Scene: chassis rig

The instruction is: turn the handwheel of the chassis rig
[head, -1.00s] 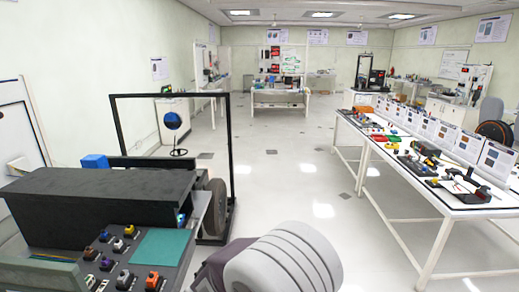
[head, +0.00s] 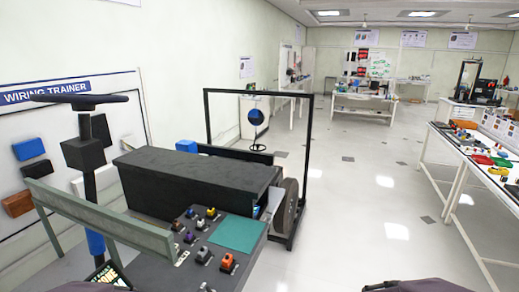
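The chassis rig stands at the lower left in the head view, with a long black box body (head: 200,180). A black handwheel (head: 80,99), seen nearly edge-on, sits on top of a dark post at the rig's left end. A black block (head: 84,153) is on the post below it, and the post's lower part is blue. Nothing is touching the handwheel. Neither gripper can be made out. Only dark parts of my own arms show at the bottom edge.
A control panel with several coloured switches (head: 205,218) and a green pad (head: 239,234) is on the rig's near side. A grey rail (head: 95,222) crosses in front of the post. A black frame (head: 306,150) stands behind. Open floor lies right, before a long table (head: 465,180).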

